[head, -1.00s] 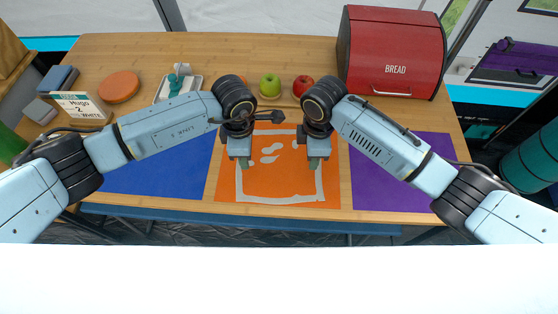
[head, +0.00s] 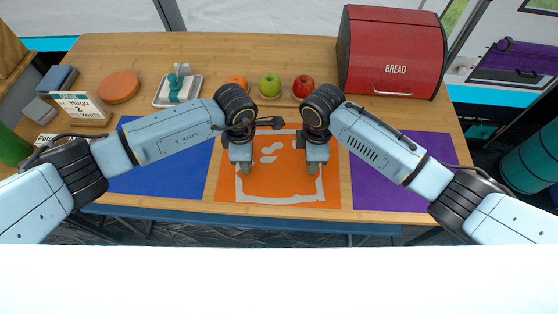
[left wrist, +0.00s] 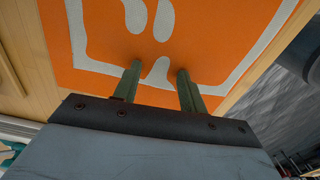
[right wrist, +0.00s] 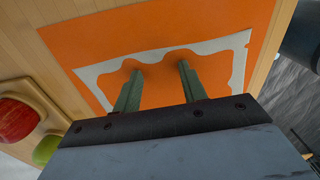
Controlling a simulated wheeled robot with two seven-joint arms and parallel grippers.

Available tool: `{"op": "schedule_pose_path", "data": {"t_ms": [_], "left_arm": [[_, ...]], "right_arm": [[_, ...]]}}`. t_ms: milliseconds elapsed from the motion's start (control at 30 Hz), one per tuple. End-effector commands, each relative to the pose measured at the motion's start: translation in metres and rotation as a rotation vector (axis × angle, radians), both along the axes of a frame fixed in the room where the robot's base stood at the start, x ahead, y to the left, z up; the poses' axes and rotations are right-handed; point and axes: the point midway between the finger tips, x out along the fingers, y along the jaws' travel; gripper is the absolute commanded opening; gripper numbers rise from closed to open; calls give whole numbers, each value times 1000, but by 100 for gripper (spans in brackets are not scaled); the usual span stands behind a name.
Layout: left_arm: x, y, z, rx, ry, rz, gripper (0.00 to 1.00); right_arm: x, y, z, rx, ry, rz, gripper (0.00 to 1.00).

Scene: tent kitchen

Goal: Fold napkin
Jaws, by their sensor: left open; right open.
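The napkin (head: 276,184) appears to be the orange cloth with a pale grey border and blotches. It lies flat on the table in the head view. It also fills much of the left wrist view (left wrist: 215,30) and the right wrist view (right wrist: 170,28). My left gripper (head: 246,172) is open over the left part of the cloth; its two green fingers (left wrist: 157,70) are apart with nothing between them. My right gripper (head: 312,168) is open over the right part, its fingers (right wrist: 160,70) apart and empty. I cannot tell whether the fingertips touch the cloth.
A blue mat (head: 180,178) lies left of the cloth and a purple mat (head: 385,190) right. Behind stand an orange fruit (head: 237,83), a green apple (head: 270,84), a red apple (head: 303,86) and a red bread box (head: 392,50). A dish (head: 163,95) stands behind the left arm.

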Motion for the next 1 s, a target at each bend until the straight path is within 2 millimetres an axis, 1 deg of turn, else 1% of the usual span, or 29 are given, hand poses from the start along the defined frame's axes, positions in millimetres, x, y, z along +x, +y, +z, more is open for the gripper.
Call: {"op": "schedule_pose_path", "data": {"t_ms": [67, 633, 1000], "left_arm": [[0, 0, -1, 1, 1, 0, 37], [-1, 1, -1, 2, 2, 0, 0], [-1, 1, -2, 3, 2, 1, 0]], "right_arm": [[0, 0, -1, -1, 1, 0, 37], [-1, -1, -2, -2, 2, 0, 0], [-1, -1, -2, -2, 3, 0, 0]]}}
